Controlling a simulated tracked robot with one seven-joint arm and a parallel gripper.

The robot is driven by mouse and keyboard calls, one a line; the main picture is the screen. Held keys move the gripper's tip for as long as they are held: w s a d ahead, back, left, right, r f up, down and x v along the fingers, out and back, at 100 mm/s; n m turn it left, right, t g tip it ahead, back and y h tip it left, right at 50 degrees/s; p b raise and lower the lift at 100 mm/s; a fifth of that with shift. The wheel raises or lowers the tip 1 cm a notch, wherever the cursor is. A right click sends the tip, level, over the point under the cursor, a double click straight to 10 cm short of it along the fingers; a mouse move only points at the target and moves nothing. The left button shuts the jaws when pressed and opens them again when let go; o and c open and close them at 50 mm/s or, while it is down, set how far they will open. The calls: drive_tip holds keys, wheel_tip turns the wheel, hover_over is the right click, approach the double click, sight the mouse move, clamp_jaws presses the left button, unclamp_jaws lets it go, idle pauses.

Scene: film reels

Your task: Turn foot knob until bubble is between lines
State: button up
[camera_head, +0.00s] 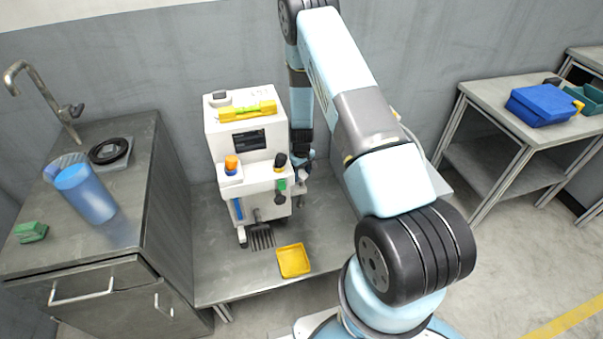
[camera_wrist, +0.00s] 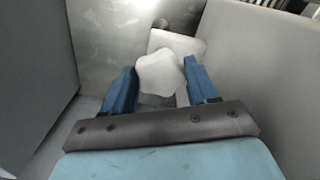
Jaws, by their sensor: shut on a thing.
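The white machine (camera_head: 245,140) stands on the grey bench. A yellow spirit level (camera_head: 247,111) lies on its top; its bubble and lines are too small to read. In the wrist view, a white lobed foot knob (camera_wrist: 160,75) sits between the two blue fingers of my gripper (camera_wrist: 158,88). The fingers are shut on its sides. A pale block (camera_wrist: 178,43) shows just behind the knob. In the head view, my arm comes down at the right side of the machine, and the knob and fingertips there cannot be made out.
A yellow tray (camera_head: 293,272) lies on the bench in front of the machine. At the left, a sink cabinet (camera_head: 128,235) carries a blue cup (camera_head: 86,195) and a green sponge (camera_head: 30,232). A side table (camera_head: 500,100) with a blue box (camera_head: 540,105) stands at the right.

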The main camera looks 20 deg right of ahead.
sight(301, 174)
drive_tip(key=shift+m, duration=0.8)
drive_tip(key=o, duration=1.1)
drive_tip(key=shift+c, duration=0.2)
drive_tip(key=shift+r, duration=0.1)
wheel_tip(301, 174, up, 14)
drive_tip(key=shift+f, duration=0.25)
